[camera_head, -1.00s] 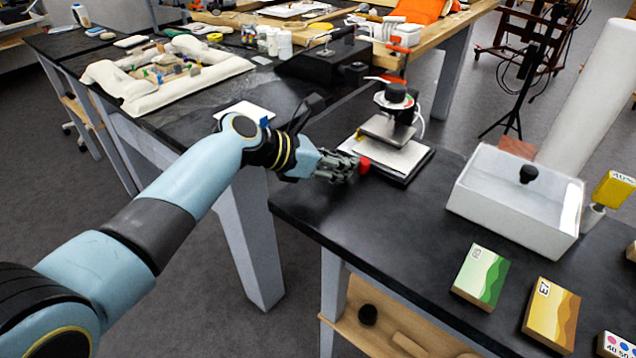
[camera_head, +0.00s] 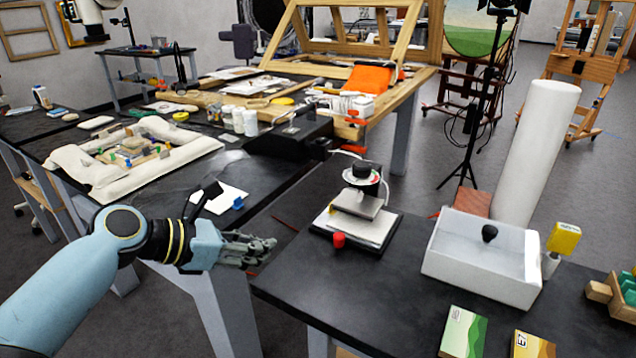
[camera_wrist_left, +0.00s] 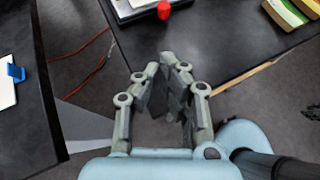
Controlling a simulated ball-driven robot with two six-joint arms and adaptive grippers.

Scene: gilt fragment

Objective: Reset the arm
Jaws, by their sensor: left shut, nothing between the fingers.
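My left gripper (camera_head: 262,246) is in the head view, just off the left corner of the dark right-hand table (camera_head: 330,285). It is shut and empty, and its fingertips meet in the left wrist view (camera_wrist_left: 172,62). It touches nothing that I can see. A red knob (camera_head: 338,240) on the front of a small press (camera_head: 360,205) lies to the right of the gripper. That red knob also shows at the top of the left wrist view (camera_wrist_left: 163,10). My right gripper is not in view.
A white card and a blue clip (camera_head: 238,203) lie on the left table, behind my gripper. A white basin (camera_head: 480,262) with a black knob stands on the right table. A sandbag-edged tray (camera_head: 190,150) is at the left. Dark floor shows between the tables.

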